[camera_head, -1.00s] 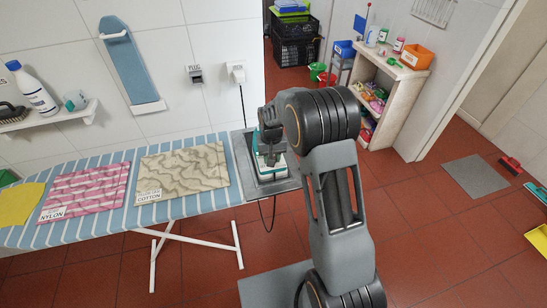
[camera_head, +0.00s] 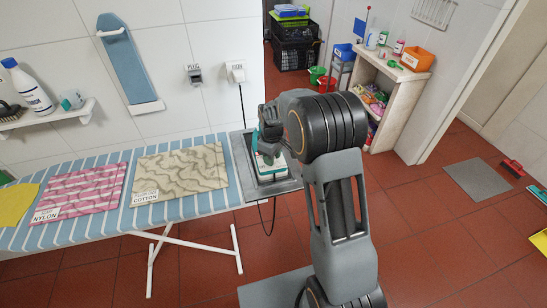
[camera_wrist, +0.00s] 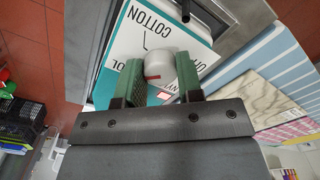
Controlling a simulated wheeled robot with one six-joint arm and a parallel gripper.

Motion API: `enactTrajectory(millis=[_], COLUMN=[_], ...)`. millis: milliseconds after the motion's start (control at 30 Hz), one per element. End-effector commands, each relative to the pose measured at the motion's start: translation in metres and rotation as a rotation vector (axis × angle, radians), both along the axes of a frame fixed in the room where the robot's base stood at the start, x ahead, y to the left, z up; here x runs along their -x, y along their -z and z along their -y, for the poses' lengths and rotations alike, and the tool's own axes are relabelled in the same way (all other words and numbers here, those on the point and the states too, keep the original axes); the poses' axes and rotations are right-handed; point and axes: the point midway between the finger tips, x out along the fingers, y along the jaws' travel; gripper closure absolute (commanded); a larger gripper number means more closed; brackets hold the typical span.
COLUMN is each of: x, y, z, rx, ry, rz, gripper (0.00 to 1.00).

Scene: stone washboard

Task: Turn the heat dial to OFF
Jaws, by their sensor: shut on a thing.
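The heat dial (camera_wrist: 160,70) is a pale grey round knob with a red mark on its side. It sits on a white and teal panel (camera_wrist: 132,40) where "COTTON" and parts of other words can be read. My gripper (camera_wrist: 158,78) is shut on the dial, with a green pad on each side of it. An OFF label cannot be made out. In the head view my gripper (camera_head: 268,148) is over the iron (camera_head: 272,168), which is mostly hidden by the arm. The iron is on a grey plate (camera_head: 290,185) at the board's right end.
The striped ironing board (camera_head: 120,213) carries tan, pink and yellow cloths. A cord hangs from the wall box (camera_head: 236,72) behind the iron. A wooden shelf unit (camera_head: 395,95) stands at the back right.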

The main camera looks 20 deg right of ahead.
Motion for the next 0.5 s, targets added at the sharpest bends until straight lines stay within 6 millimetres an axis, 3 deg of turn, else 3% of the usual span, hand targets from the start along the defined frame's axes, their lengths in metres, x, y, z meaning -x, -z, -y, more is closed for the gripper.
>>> enactTrajectory(millis=[500], x=[-0.0013], y=[-0.0013], z=[0.0002], rx=[0.0], ry=[-0.106], rz=[0.004], gripper=[0.9])
